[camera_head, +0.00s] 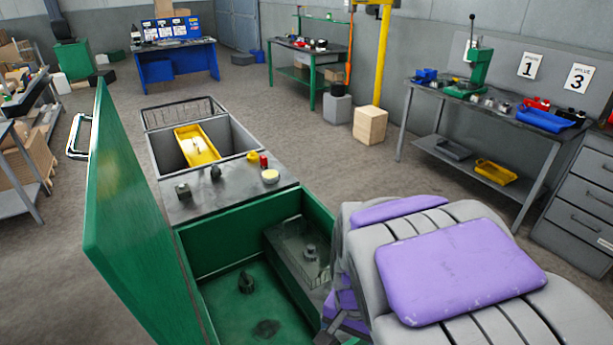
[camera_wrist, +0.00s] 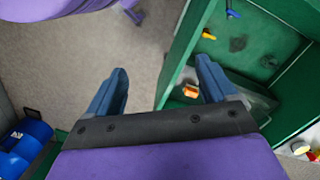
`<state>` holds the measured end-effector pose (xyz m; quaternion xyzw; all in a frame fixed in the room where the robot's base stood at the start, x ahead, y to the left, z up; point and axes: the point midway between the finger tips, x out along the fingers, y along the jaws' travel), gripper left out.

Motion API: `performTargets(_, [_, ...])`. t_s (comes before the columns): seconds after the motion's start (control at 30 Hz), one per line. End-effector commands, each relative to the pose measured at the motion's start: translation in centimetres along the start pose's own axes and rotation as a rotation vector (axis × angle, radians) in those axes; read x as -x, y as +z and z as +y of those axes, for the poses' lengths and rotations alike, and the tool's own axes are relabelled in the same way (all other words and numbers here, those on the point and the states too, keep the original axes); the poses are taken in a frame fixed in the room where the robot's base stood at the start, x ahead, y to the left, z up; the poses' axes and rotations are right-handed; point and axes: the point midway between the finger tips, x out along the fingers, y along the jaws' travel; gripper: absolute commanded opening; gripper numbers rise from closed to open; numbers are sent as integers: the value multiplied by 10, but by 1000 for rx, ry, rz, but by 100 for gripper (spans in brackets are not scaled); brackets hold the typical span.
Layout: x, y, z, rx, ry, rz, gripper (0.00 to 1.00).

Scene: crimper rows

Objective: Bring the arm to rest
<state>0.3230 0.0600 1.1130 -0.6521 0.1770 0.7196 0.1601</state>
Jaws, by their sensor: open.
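My gripper (camera_wrist: 162,80) shows in the wrist view with its two blue fingers spread wide and nothing between them. Bare grey floor shows between and beyond the fingers. The right finger overlaps the edge of an open green cabinet (camera_wrist: 182,62). In the head view my grey and purple arm fills the lower right, and my gripper's fingers cannot be made out there.
The green cabinet (camera_head: 215,245) stands open close to my arm, its green lid (camera_head: 135,215) raised at left. Small dark items lie inside. A grey bench top (camera_head: 222,192) adjoins it. A workbench (camera_head: 490,105) stands at right. Open floor (camera_head: 340,165) lies between.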

Motion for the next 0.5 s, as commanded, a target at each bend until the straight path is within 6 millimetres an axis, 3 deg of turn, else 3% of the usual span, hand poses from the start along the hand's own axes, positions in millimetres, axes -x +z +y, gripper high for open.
performTargets(0.2, [24, 46, 60, 192, -4, -29, 85])
performTargets(0.5, [31, 100, 115, 431, 9, -55, 85])
